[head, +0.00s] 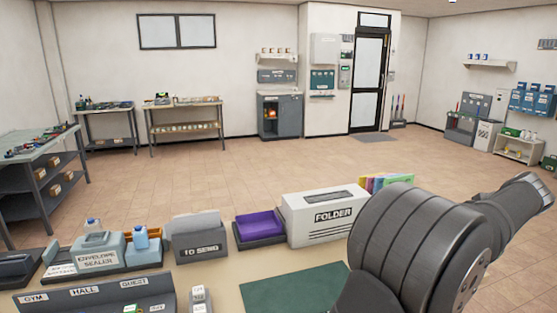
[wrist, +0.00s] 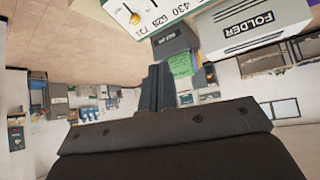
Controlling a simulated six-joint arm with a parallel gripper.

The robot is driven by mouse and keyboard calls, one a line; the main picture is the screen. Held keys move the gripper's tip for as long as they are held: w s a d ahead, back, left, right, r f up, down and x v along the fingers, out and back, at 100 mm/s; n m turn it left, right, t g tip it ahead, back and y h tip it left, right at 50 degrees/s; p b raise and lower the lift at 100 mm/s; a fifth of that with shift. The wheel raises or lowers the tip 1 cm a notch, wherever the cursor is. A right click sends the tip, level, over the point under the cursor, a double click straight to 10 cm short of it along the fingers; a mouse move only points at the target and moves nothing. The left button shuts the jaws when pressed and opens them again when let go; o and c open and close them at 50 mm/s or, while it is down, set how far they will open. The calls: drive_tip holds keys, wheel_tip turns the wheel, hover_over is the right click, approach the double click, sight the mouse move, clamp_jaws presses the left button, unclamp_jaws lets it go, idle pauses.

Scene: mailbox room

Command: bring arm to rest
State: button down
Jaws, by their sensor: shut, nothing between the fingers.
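My gripper (wrist: 157,72) shows in the wrist view as two dark fingers side by side, with no gap that I can see and nothing held between them. The wrist view is upside down, with the room behind the fingers. In the head view my dark arm fills the lower right and reaches off to the right; the fingers cannot be made out there. The gripper appears raised and clear of the table (head: 222,279).
On the table stand a white FOLDER machine (head: 325,217), a purple-topped tray (head: 259,225), a TO SEND box (head: 198,238), an envelope sealer (head: 97,254) and a sorting rack (head: 95,296). A green mat (head: 293,291) lies bare in front. Open floor (head: 230,165) lies beyond.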

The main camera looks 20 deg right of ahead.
drive_tip(key=shift+m+g+h, duration=0.3)
drive_tip(key=shift+m+h, duration=0.1)
drive_tip(key=shift+m, duration=0.3)
drive_tip(key=shift+s+a+r, duration=0.2)
drive_tip(key=shift+s+a, duration=0.55)
drive_tip(key=shift+a, duration=0.1)
drive_tip(key=shift+s+a+r, duration=0.2)
drive_tip(key=shift+s+a, duration=0.5)
drive_tip(key=shift+a, duration=0.1)
drive_tip(key=c, duration=2.1)
unclamp_jaws()
drive_tip(key=o, duration=0.3)
drive_tip(key=shift+a+r, duration=0.1)
drive_tip(key=shift+a, duration=0.1)
drive_tip(key=o, duration=1.4)
drive_tip(key=a, duration=0.4)
drive_tip(key=s+a+r, duration=0.1)
drive_tip(key=a, duration=0.1)
drive_tip(key=shift+a+r, duration=0.1)
drive_tip(key=shift+a, duration=0.2)
drive_tip(key=o, duration=0.4)
drive_tip(key=shift+a, duration=0.35)
drive_tip(key=x, duration=1)
drive_tip(key=shift+s, duration=0.1)
